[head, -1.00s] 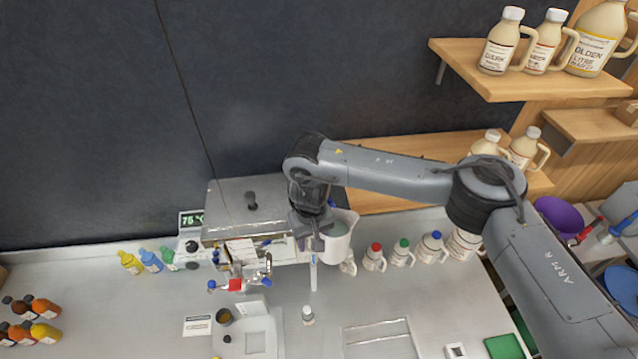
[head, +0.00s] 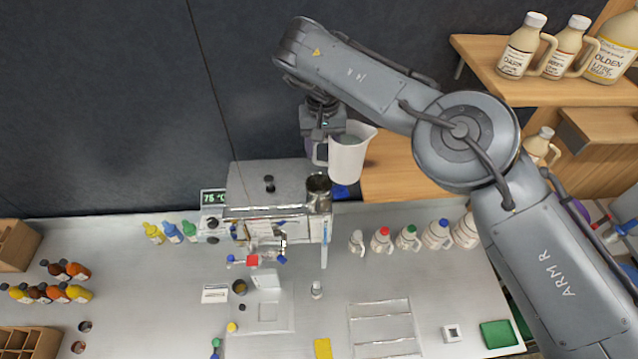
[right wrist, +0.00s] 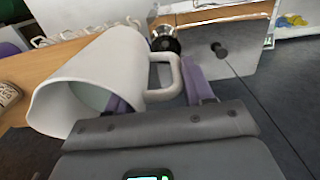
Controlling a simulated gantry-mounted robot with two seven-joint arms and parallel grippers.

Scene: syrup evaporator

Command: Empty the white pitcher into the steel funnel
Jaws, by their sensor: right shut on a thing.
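The white pitcher (head: 347,160) is held up in the air by its handle, above and slightly right of the steel funnel (head: 318,192). It looks near upright in the head view. My right gripper (head: 318,150) is shut on the handle. In the right wrist view the pitcher (right wrist: 90,85) shows its open mouth toward the lower left, with a greyish-green interior; I cannot tell how full it is. The funnel (right wrist: 164,40) shows there as a round metal opening beyond the handle, apart from the pitcher. My left gripper is not in view.
The evaporator with its lid (head: 270,183) stands left of the funnel. A row of capped white jugs (head: 408,238) stands on the counter to the right. A wooden shelf (head: 395,170) lies behind the pitcher. Syrup bottles stand on the upper shelf (head: 510,90).

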